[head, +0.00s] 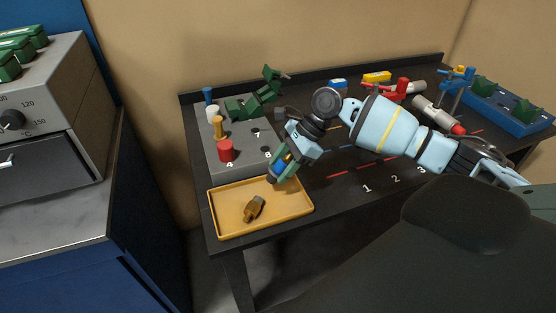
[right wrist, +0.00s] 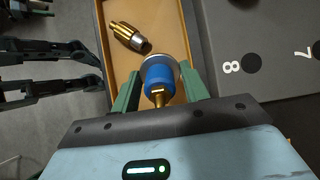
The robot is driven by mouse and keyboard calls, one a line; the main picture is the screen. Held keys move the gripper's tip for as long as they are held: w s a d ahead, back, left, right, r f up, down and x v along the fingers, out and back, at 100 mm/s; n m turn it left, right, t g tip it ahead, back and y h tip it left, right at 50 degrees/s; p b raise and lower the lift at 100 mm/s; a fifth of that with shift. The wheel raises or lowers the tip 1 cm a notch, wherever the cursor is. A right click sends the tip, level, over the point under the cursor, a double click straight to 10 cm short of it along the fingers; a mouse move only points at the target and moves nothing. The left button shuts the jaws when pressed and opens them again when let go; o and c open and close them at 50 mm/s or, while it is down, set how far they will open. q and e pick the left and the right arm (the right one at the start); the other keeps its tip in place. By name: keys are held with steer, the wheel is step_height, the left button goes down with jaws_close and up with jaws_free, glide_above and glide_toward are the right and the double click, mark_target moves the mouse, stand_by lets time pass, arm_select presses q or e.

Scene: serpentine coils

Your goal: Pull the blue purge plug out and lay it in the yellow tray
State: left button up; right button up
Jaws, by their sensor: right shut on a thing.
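My right gripper (head: 279,175) is shut on the blue purge plug (right wrist: 158,76), which has a brass tip and a pale metal collar. In the head view the plug (head: 281,164) shows only partly between the fingers. A brass fitting with a silvery end (head: 254,208) lies in the tray, apart from the plug; it also shows in the right wrist view (right wrist: 129,36). My left gripper (right wrist: 95,68) shows at the left of the right wrist view, its two dark fingers apart and empty.
A grey block (head: 190,140) behind the tray carries red, brass, white and blue plugs and numbered holes. A green bracket (head: 245,107) stands on it. Red (head: 400,88) and blue clamps and a blue rack (head: 510,108) stand at the right.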

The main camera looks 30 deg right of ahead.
steer(key=shift+f, duration=0.25)
steer(key=shift+r, duration=0.1)
steer(key=o, duration=1.5)
steer(key=shift+d, duration=0.1)
steer(key=v, duration=0.7)
steer(key=shift+s+d+r, duration=0.1)
steer(key=shift+d+r, duration=0.05)
steer(key=shift+r, duration=0.1)
